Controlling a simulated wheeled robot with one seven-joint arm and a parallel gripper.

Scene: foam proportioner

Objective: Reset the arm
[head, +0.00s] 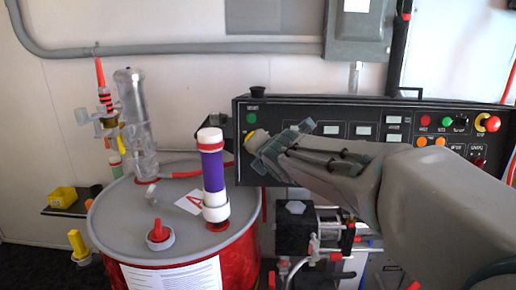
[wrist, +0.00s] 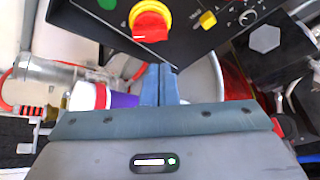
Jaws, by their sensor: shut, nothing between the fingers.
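My gripper (head: 262,148) is at the left end of a black control panel (head: 340,104), in front of its face. In the wrist view, the two blue-grey fingers (wrist: 160,84) are together with nothing between them. Just beyond their tips is a red knob with a yellow ring (wrist: 150,20); I cannot tell whether they touch it. In the head view my gripper hides most of that knob. My arm reaches in from the lower right, bent and extended across the front of the panel.
A red drum (head: 240,262) with a grey lid stands left of my gripper. On it are a purple and white cylinder (head: 213,172) and a clear tube (head: 135,115). A pump block (head: 297,228) sits below the panel. A grey box (head: 358,28) hangs on the wall.

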